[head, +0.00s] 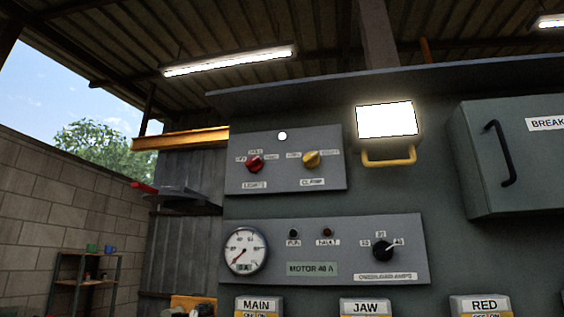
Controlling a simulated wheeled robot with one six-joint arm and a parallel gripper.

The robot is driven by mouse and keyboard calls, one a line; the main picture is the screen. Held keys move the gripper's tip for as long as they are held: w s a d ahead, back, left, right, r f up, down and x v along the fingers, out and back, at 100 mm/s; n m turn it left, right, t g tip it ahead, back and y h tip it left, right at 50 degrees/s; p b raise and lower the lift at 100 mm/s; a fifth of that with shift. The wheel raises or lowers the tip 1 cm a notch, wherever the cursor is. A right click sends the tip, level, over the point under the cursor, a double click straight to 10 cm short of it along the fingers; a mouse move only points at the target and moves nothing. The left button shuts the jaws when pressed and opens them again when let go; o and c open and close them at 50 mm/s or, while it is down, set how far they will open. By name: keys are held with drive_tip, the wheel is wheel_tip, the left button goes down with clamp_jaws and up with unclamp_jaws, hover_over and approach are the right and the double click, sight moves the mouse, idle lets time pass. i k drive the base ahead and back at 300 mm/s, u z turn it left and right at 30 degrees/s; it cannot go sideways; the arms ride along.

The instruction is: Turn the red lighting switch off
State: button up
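The red lighting switch (254,163) is a rotary knob on the upper grey control plate (285,180), above a label reading LIGHTS. Small position labels stand at its left, top and right; they are too small to read surely. Its exact pointing is hard to make out. The square lamp (386,119) to the right of the plate is lit bright white. A small round white light (282,136) glows at the plate's top. My gripper is not in view.
A yellow knob (311,159) marked CLAMP sits right of the red one. Below is a motor plate (340,226) with a gauge (246,251) and black selector (383,249). A yellow handle (388,160) and a breaker box (520,180) project at right.

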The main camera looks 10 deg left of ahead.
sight(254, 164)
drive_tip(key=u, duration=2.6)
drive_tip(key=i, duration=2.35)
drive_tip(key=z, duration=2.05)
